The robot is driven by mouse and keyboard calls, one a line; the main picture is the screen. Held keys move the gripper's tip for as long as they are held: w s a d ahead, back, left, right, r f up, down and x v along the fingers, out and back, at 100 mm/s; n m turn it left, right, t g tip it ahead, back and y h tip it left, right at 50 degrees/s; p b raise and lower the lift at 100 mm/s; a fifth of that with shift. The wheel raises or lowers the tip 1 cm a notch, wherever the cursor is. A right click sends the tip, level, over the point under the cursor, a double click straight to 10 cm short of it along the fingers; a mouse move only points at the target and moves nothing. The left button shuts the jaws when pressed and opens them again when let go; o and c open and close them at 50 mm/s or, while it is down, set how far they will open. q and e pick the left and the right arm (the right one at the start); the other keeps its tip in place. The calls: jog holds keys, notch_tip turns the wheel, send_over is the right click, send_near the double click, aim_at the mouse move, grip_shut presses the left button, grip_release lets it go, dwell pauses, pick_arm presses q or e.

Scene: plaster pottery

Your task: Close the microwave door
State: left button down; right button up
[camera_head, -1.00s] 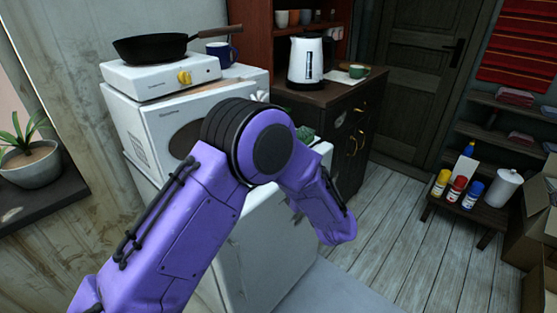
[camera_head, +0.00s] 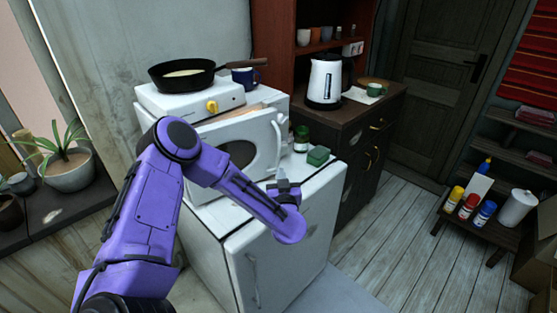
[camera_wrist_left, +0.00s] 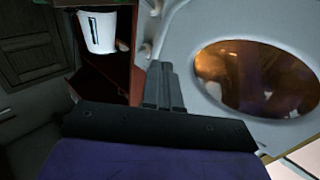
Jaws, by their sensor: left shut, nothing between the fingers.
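The white microwave (camera_head: 279,100) stands on a white fridge, under a white hotplate. Its door (camera_head: 215,137), with a dark oval window and a light handle (camera_head: 277,148) on the right, appears to stand ajar. A warm brown strip shows above its top edge. My left gripper (camera_head: 283,186) is just below and in front of the handle side. In the left wrist view, the shut, empty fingers (camera_wrist_left: 160,72) are close beside the door (camera_wrist_left: 195,65), left of its amber window; contact cannot be told. My right gripper is out of view.
A green sponge (camera_head: 318,156) and a dark jar (camera_head: 301,138) stand on the fridge (camera_head: 285,245), right of the microwave. A kettle (camera_head: 324,81) is on the dark cabinet.

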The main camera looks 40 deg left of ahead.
aim_at(279, 158)
pick_arm(q)
jog(key=p+x, duration=0.1)
jog(key=x, duration=0.4)
jog(key=shift+w+a, duration=0.15)
jog(key=shift+w, duration=0.15)
jog(key=shift+w+a, duration=0.15)
jog(key=shift+a, duration=0.05)
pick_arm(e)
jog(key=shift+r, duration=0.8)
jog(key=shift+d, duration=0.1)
